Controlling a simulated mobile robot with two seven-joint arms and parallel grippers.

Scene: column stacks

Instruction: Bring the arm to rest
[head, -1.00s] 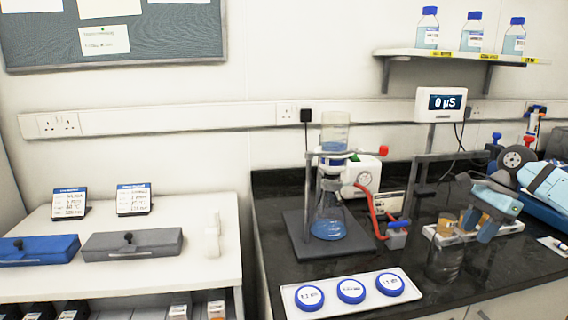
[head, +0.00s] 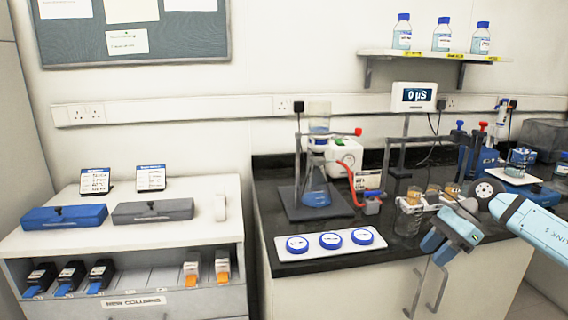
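My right gripper (head: 438,248) hangs at the right in front of the black bench's front edge, with its light blue arm (head: 537,224) coming in from the right. Its two blue-grey fingers point down and left, with a small gap between them and nothing seen in it. It is in front of the white cabinet doors, apart from the glassware. My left gripper is not in view.
Close behind the gripper are a glass beaker (head: 407,222) and a rack with amber-topped vials (head: 433,191). A flask stand (head: 316,190) and a white tray of blue-lidded dishes (head: 330,241) stand further left. Free floor shows little.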

